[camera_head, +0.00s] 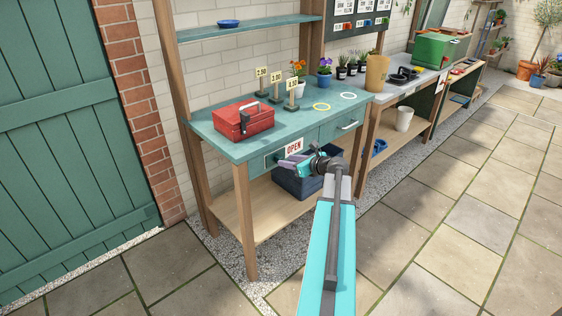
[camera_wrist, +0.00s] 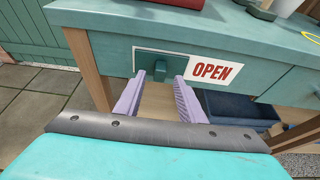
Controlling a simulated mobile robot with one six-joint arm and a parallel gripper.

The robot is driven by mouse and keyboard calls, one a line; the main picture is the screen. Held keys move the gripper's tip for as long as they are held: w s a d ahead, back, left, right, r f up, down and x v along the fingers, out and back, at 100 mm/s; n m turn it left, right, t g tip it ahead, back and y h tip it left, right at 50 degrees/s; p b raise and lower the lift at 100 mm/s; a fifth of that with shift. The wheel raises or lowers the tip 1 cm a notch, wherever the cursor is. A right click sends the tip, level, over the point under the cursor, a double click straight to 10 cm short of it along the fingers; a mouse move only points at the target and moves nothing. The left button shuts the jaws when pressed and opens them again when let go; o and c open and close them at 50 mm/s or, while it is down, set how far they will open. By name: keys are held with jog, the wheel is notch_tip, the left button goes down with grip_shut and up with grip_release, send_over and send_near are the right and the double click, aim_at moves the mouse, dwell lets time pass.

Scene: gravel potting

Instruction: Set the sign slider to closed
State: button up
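The sign slider is set in the front edge of the teal bench. Its white sign (camera_wrist: 214,71) reads OPEN in red, and the sign (camera_head: 293,147) also shows in the head view. A small teal knob (camera_wrist: 160,70) stands out of the dark panel (camera_wrist: 143,58) left of the word. My gripper (camera_wrist: 157,82) has its two lilac fingers apart, one on either side below the knob, with nothing held between them. In the head view my gripper (camera_head: 284,166) is in front of the bench edge, just below the sign. Contact with the knob cannot be told.
The teal bench (camera_head: 222,139) carries a red toolbox (camera_head: 243,120), price signs and flower pots. A dark blue crate (camera_head: 297,184) stands on the lower shelf behind my gripper. A drawer (camera_head: 342,127) is right of the sign. Paving in front is clear.

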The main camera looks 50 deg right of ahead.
aim_at(278, 159)
jog(key=x, duration=0.4)
jog(key=shift+w+f, duration=0.1)
jog(key=shift+w, duration=0.25)
grip_shut()
